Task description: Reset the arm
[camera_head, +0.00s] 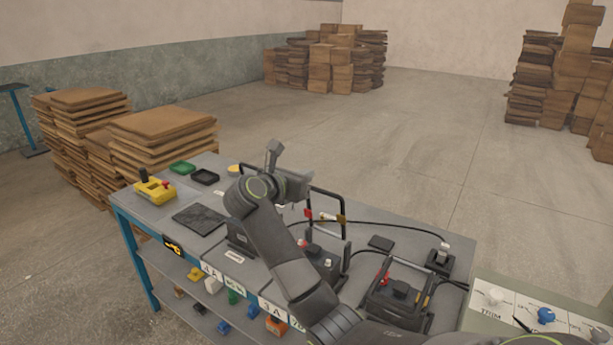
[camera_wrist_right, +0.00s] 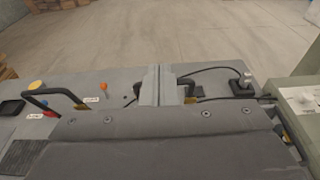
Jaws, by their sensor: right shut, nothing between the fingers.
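My right arm comes in from the lower right of the head view and reaches over the workbench (camera_head: 155,222). My right gripper (camera_head: 300,186) is above the bench's far side, beside a black upright frame handle (camera_head: 328,208). In the right wrist view the gripper's fingers (camera_wrist_right: 159,85) are together, with nothing held. The arm hides part of the bench top. My left gripper is not in view.
A yellow device (camera_head: 154,190), green tray (camera_head: 182,167) and dark mat (camera_head: 200,218) lie on the bench's left. Black units with handles (camera_head: 398,293) stand right of the arm. Stacked cardboard (camera_head: 165,140) is behind the bench. A panel with knobs (camera_head: 545,315) is at lower right.

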